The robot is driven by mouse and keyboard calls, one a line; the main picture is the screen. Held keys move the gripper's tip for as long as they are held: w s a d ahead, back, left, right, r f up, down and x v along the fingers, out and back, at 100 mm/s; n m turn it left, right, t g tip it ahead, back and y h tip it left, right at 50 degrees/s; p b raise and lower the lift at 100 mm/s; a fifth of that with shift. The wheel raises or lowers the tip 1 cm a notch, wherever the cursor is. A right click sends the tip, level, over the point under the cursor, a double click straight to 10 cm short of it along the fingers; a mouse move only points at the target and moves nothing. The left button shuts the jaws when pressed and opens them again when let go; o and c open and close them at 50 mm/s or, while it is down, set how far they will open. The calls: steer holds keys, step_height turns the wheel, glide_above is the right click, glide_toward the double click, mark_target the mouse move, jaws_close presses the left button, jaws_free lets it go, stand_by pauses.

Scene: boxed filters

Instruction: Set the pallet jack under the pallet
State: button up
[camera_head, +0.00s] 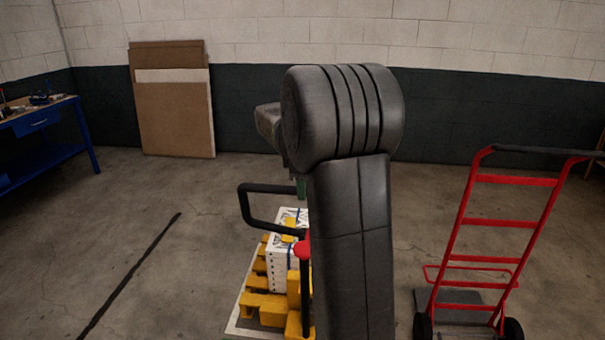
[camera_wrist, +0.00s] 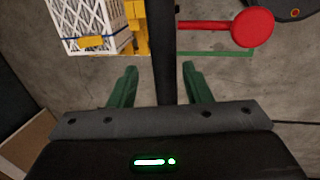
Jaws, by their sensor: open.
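A yellow pallet (camera_head: 256,303) stands on the floor, bearing a white patterned box (camera_head: 283,263); the box also shows at the upper left of the wrist view (camera_wrist: 85,22). The pallet jack shows a black loop handle (camera_head: 243,205) and a red part (camera_head: 304,247), seen as a red round-ended piece in the wrist view (camera_wrist: 252,27). My gripper (camera_head: 301,187) is open, its green fingers (camera_wrist: 158,82) standing on either side of a black bar that looks like the handle. Contact cannot be told. My arm hides most of the jack; its forks are not visible.
A red hand truck (camera_head: 510,222) stands at the right. A blue workbench (camera_head: 42,122) is at the left, and brown panels (camera_head: 175,115) lean on the back wall. A pale outline (camera_head: 234,322) borders the pallet. The floor to its left is clear, with a dark line (camera_head: 130,275).

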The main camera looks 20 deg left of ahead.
step_height(320, 180, up, 13)
steer(key=s, duration=0.2)
steer(key=shift+s+d+r+b, duration=0.2)
steer(key=shift+s+d+b, duration=0.05)
steer(key=shift+d+b, duration=0.1)
steer(key=f, duration=0.4)
steer(key=w+f, duration=0.1)
steer(key=f, duration=0.4)
steer(key=w+f, duration=0.1)
steer(key=f, duration=0.3)
steer(key=shift+w+a+f+p, duration=0.25)
steer(key=shift+a+p, duration=0.05)
steer(key=shift+p, duration=0.1)
steer(key=shift+f, duration=0.2)
steer(key=shift+s+r, duration=0.1)
steer(key=shift+s, duration=0.2)
steer(key=shift+w, duration=0.1)
